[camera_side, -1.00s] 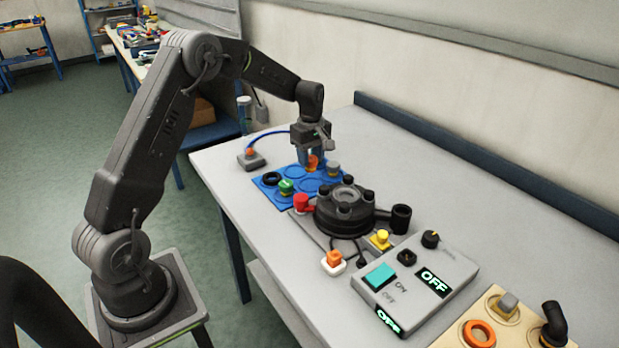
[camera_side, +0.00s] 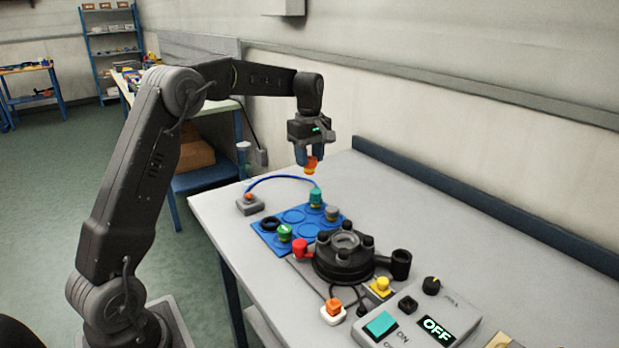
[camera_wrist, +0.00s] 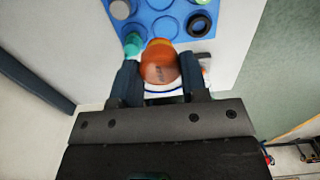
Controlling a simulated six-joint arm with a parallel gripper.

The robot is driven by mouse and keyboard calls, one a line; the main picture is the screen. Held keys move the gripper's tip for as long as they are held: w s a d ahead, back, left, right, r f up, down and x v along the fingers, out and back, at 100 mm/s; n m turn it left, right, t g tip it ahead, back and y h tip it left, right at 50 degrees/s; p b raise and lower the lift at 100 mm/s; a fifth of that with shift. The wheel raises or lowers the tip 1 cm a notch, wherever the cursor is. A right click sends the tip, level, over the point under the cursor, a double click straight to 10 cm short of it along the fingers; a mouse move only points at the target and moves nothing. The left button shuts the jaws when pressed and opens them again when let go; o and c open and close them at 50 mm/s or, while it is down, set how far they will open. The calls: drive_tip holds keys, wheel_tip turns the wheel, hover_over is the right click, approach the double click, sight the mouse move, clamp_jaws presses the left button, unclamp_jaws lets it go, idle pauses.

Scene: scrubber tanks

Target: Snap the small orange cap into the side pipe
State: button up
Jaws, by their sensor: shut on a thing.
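My gripper (camera_side: 311,155) is shut on the small orange cap (camera_side: 311,168) and holds it in the air above the blue tray (camera_side: 266,237). In the wrist view the cap (camera_wrist: 160,62) sits between the two dark fingers of my gripper (camera_wrist: 158,78). The black tank hub (camera_side: 343,261) stands on the table to the right of the tray, well below the cap. A black side pipe (camera_side: 400,264) sticks out on its right, apart from my gripper. A red cap (camera_side: 300,248) is at the hub's left side.
The tray carries a green-topped part (camera_side: 285,232), a teal-topped part (camera_side: 316,197), a grey part (camera_side: 331,213) and a black ring (camera_side: 270,223). A control box (camera_side: 437,327) reading OFF, a yellow button (camera_side: 381,287) and an orange switch (camera_side: 333,307) stand nearby. The table's back right is clear.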

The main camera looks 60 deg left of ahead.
drive_tip(key=w+d+m, duration=0.3)
drive_tip(key=w+d, duration=0.1)
drive_tip(key=d, duration=0.9)
drive_tip(key=w+d+m, duration=0.3)
drive_tip(key=w+d, duration=0.1)
drive_tip(key=d, duration=1)
drive_tip(key=shift+a+f, duration=0.15)
drive_tip(key=shift+f, duration=1.7)
drive_tip(key=shift+a+f, duration=0.2)
drive_tip(key=shift+f, duration=1.6)
drive_tip(key=shift+a+f, duration=0.15)
drive_tip(key=shift+f, duration=1.7)
drive_tip(key=shift+f, duration=0.45)
drive_tip(key=shift+f, duration=0.25)
drive_tip(key=shift+f, duration=1.4)
drive_tip(key=o, duration=1.1)
drive_tip(key=shift+r, duration=0.1)
